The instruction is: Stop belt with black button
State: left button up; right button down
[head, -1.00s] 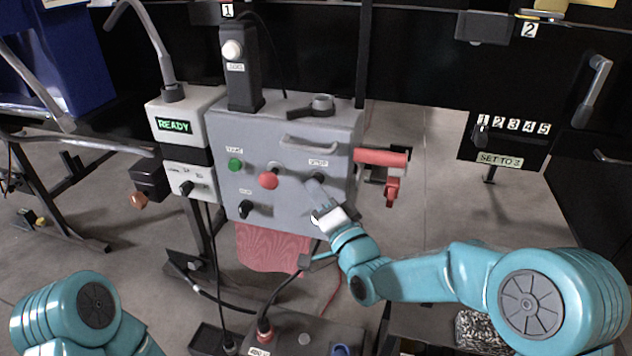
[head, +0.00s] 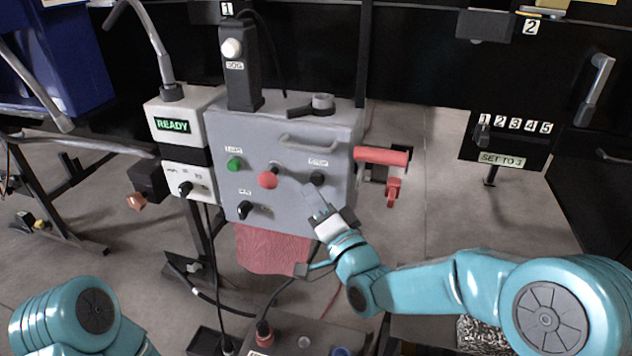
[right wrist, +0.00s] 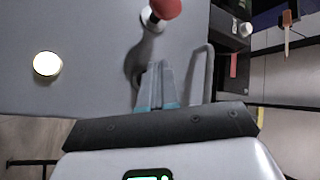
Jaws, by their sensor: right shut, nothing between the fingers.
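The black button (head: 317,178) sits under a small label on the right part of the grey control box's front. My right gripper (head: 311,192) is shut and empty, its fingertips just below and left of the black button; the button shows clear of them. Whether the fingertips touch the panel I cannot tell. In the right wrist view the shut fingers (right wrist: 156,88) lie against the grey panel background, and I cannot make out the black button there. My left gripper is out of view; only part of my left arm shows at lower left.
The grey box (head: 290,220) also carries a green button (head: 234,164), a red mushroom button (head: 268,180), a black knob (head: 245,210) and a handle (head: 308,142). A display (head: 173,125) at left reads READY. A red lever (head: 393,190) sticks out at right.

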jog(key=s, duration=0.1)
jog(key=s+a+b, duration=0.1)
jog(key=s, duration=0.1)
jog(key=s+b, duration=0.1)
jog(key=shift+s+a, duration=0.25)
jog(key=shift+s, duration=0.1)
dwell(0.4)
